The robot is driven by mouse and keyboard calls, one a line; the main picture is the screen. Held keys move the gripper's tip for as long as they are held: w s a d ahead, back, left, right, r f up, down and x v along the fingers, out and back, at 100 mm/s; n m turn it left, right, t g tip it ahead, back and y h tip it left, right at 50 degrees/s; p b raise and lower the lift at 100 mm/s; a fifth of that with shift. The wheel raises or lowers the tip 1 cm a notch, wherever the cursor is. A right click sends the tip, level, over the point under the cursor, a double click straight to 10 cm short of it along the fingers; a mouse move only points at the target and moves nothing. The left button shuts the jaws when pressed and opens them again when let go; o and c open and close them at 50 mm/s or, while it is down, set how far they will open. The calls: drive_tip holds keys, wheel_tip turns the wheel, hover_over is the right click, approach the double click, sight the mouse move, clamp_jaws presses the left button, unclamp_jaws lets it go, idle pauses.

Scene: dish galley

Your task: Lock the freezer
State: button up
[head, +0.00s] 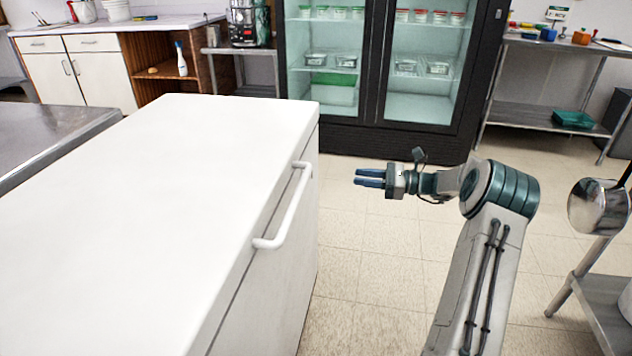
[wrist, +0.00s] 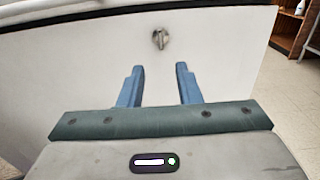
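The freezer (head: 150,210) is a white chest with its lid down and a white bar handle (head: 288,208) along the lid's right edge. In the wrist view, the freezer's front (wrist: 75,75) faces my gripper. A small metal lock knob (wrist: 160,39) sits high on that front, beyond the fingers and roughly centred between them. The knob is hidden in the head view. My gripper (head: 369,178) is to the right of the freezer, fingers pointing at its front. In the wrist view its blue fingers (wrist: 159,86) are apart with nothing between them, and do not touch the knob.
A glass-door fridge (head: 378,60) stands behind my gripper. A steel table (head: 50,135) adjoins the freezer at left. A steel shelf (head: 540,85) stands at the back right, and a hanging pan (head: 598,207) is at right. Tiled floor (head: 360,260) is clear beside the freezer.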

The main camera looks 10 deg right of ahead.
drive_tip(key=b+x, duration=0.3)
drive_tip(key=x, duration=1)
drive_tip(key=shift+w+a, duration=0.2)
drive_tip(key=shift+a, duration=0.1)
clamp_jaws()
